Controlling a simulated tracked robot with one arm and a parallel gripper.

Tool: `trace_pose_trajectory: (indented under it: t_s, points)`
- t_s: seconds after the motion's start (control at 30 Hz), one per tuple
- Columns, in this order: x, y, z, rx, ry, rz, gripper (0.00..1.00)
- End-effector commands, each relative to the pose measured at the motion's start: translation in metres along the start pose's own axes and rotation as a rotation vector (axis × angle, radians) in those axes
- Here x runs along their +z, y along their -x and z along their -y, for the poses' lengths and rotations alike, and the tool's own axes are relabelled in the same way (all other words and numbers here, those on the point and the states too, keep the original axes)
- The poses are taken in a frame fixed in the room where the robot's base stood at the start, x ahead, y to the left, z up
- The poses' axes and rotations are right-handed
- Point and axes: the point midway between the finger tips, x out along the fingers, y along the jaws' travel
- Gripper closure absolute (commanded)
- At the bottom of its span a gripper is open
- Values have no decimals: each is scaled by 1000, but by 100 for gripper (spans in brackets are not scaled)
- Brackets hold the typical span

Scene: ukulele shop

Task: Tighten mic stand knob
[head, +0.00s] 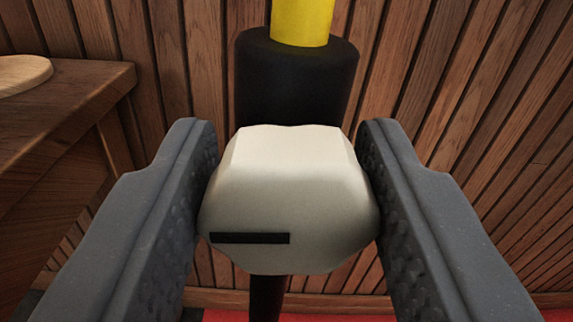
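The mic stand knob (290,195) is a pale, faceted block with a black bar mark low on its front. It sits in front of the stand's black collar (297,75), with a yellow tube (302,18) rising above and a dark pole (266,298) below. My gripper (287,190) has one grey, textured finger on each side of the knob. Both fingers appear to press against its sides. The black mark lies about level, left of the knob's middle. The back of the knob is hidden.
A wooden table (70,85) stands close at the left, with a pale round wooden object (22,74) on it. A wood-slat wall (480,130) is behind the stand. A red floor strip (340,315) shows at the bottom. The right side looks clear.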

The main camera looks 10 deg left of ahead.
Motion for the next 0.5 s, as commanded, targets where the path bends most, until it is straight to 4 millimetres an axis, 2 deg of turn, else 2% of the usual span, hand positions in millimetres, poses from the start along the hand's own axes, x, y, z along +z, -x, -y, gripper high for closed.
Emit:
trace_pose_trajectory:
  t_s: [0.03,0.07,0.1,0.27,0.5]
  points:
    - [0,0,0,0,0,0,75]
    - [0,0,0,0,0,0,83]
    - [0,0,0,0,0,0,85]
    - [1,0,0,0,-18,0,85]
    - [2,0,-1,0,-127,1,85]
